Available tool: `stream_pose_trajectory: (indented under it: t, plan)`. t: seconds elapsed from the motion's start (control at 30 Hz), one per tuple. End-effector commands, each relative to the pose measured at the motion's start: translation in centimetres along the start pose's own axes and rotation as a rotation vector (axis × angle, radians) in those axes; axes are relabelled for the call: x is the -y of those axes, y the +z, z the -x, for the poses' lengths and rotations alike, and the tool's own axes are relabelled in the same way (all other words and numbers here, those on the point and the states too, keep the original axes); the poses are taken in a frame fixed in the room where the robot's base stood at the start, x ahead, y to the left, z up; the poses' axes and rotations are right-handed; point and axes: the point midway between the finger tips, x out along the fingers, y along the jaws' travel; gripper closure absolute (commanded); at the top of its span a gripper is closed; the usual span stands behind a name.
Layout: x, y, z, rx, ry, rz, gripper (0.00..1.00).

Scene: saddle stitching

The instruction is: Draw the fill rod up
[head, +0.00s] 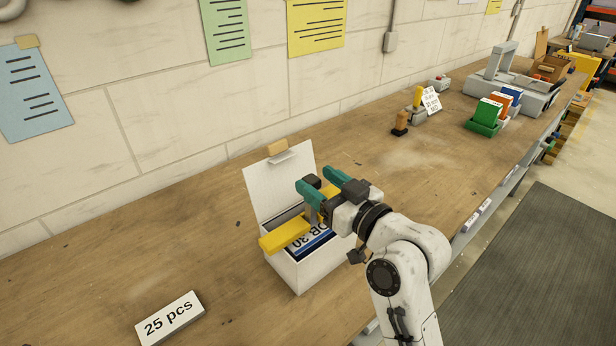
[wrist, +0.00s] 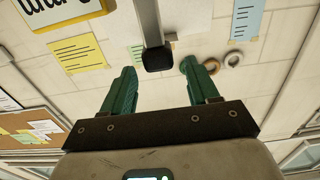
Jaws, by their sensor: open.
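A grey rod with a black cap, which looks like the fill rod (wrist: 147,20), reaches in from the top of the wrist view. Its cap shows between the two teal fingers in that picture. My gripper (head: 314,179) is open above the white box (head: 298,275), its fingers on either side of a dark cap in the head view. It also shows in the wrist view (wrist: 158,68). A yellow bar (head: 284,236) lies across the open box, over a dark blue label reading "DB 30". I cannot tell whether the fingers touch the rod; its lower part is mostly hidden.
The box's white lid (head: 272,185) stands open toward the wall. A white "25 pcs" block (head: 170,318) is on the wooden bench (head: 120,290) at front left. Green, orange and blue blocks (head: 488,112) and grey equipment stand farther right.

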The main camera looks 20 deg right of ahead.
Motion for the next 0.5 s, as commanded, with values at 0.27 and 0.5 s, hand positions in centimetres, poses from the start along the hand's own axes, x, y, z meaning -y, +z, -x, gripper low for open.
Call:
stream_pose_trajectory:
  t: [0.27,0.5]
  plan:
    - [-0.1,0.2,4.7,0.000,0.002,0.000,0.40]
    - [0.0,0.0,6.0,0.000,-0.001,0.000,0.40]
